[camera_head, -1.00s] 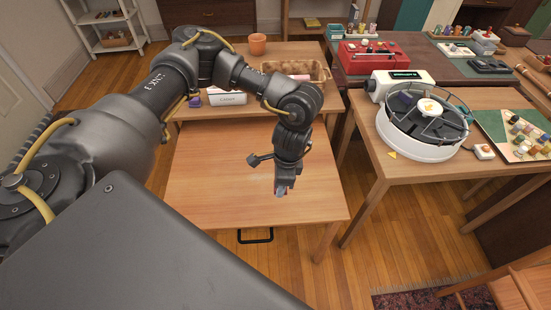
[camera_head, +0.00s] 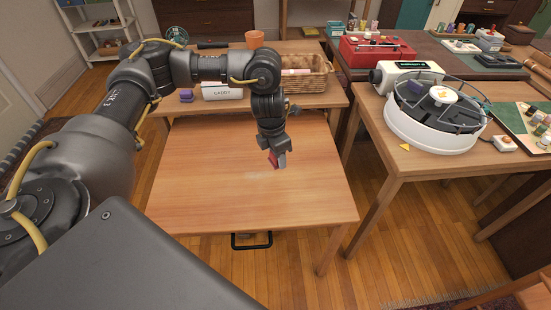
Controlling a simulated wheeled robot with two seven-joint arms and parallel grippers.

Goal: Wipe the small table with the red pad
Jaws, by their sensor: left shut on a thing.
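The small table (camera_head: 215,205) has a bare wooden top and stands in front of me. A faint pale smudge shows on its top, just left of the gripper. My left gripper (camera_head: 277,160) points down over the far right-middle part of the top. It is shut on the red pad (camera_head: 273,161), of which only a small red part shows between the fingers. I cannot tell whether the pad touches the wood. My right gripper is out of view.
Behind the small table, a table holds a wicker basket (camera_head: 318,82), a white box (camera_head: 221,91) and a terracotta pot (camera_head: 254,39). At right, another table carries a round white machine (camera_head: 430,130). A black handle (camera_head: 252,240) sits below the small table's front edge.

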